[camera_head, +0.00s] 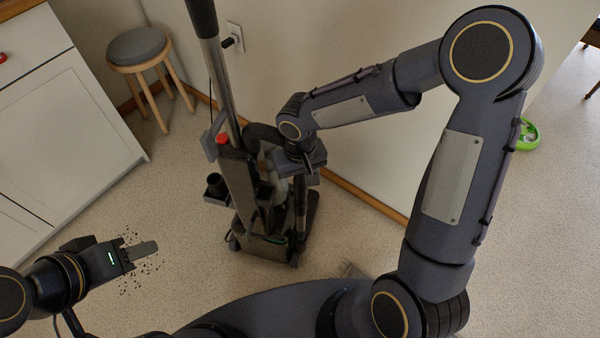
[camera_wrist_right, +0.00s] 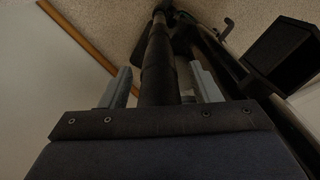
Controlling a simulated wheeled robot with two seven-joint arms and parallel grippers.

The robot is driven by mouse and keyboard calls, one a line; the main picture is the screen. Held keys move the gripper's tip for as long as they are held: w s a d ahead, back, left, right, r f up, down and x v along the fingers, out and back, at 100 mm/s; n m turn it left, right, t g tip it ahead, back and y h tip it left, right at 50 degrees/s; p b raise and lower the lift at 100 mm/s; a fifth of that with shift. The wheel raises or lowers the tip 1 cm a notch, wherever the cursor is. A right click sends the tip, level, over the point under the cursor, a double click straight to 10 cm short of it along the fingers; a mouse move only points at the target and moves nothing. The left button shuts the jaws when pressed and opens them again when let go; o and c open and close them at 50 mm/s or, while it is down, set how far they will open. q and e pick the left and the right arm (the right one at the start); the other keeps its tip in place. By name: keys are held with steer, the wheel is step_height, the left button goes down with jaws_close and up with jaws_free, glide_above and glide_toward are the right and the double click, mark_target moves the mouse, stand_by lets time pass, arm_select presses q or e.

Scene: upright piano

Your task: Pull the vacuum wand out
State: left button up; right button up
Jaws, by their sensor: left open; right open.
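The upright vacuum (camera_head: 240,185) stands on the floor in the middle of the head view, its handle rising toward the top left. A dark upright tube (camera_head: 301,208), which looks like the vacuum wand, is on its right side. My right gripper (camera_head: 301,172) is at this tube's upper part; its fingers are mostly hidden in the head view. In the right wrist view the open fingers of my right gripper (camera_wrist_right: 161,80) stand on either side of the dark wand (camera_wrist_right: 158,62), with gaps visible. My left gripper (camera_head: 142,250) is open and empty, low at the left, away from the vacuum.
Dark specks (camera_head: 128,277) lie on the floor around my left gripper in the picture. A round stool (camera_head: 137,47) and a white cabinet (camera_head: 65,125) stand at the left. The wall (camera_head: 350,165) is close behind the vacuum. A green round object (camera_head: 528,134) lies at the right.

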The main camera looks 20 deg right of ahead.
steer(key=shift+f+b, duration=0.5)
steer(key=shift+f, duration=1.6)
steer(key=shift+c, duration=0.4)
jaws_close()
steer(key=c, duration=0.7)
jaws_free()
jaws_close()
steer(key=shift+r, duration=0.2)
